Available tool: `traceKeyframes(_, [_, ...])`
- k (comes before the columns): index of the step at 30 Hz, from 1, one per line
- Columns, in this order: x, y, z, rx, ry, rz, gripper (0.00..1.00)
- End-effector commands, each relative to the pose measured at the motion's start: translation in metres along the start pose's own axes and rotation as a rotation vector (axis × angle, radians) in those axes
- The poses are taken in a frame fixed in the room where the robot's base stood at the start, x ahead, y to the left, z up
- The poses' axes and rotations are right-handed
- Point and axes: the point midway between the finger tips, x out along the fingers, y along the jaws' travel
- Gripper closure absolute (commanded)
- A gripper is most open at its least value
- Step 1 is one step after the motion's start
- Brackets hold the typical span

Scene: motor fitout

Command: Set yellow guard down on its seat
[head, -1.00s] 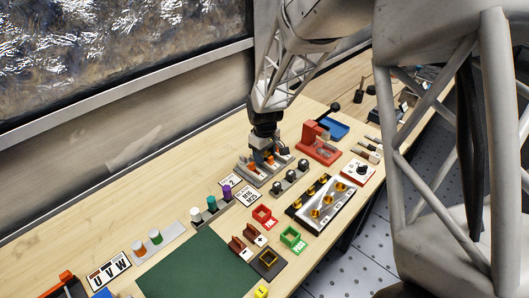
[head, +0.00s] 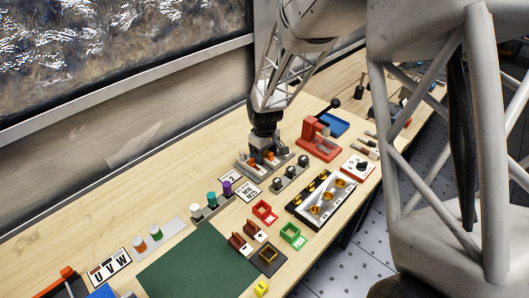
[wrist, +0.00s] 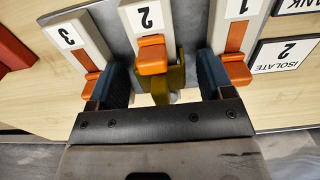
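The yellow guard (wrist: 177,78), olive-yellow in the wrist view, is beside and partly behind the orange lever (wrist: 152,58) of the white switch marked 2 (wrist: 146,16). My gripper (wrist: 160,68) has its two dark blue fingers on either side of the guard, with visible gaps, so it is open around it. The guard looks upright; its lower end is hidden by my gripper's dark crossbar, so I cannot tell how it sits. In the head view my gripper (head: 265,147) is low over the switch block (head: 246,168), and the guard is too small to make out.
Switches 3 (wrist: 72,38) and 1 (wrist: 236,15), with orange levers, flank the fingers closely. A red fixture (head: 319,150) stands right of the block. A grey rack with black knobs (head: 290,174) is in front. The green mat (head: 195,265) is clear.

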Motion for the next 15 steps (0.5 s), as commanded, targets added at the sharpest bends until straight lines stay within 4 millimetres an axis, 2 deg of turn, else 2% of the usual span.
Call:
traceKeyframes(10, [-0.003, 0.000, 0.000, 0.000, 0.001, 0.000, 0.22])
traceKeyframes(15, [-0.014, 0.000, -0.001, 0.000, 0.003, 0.002, 0.22])
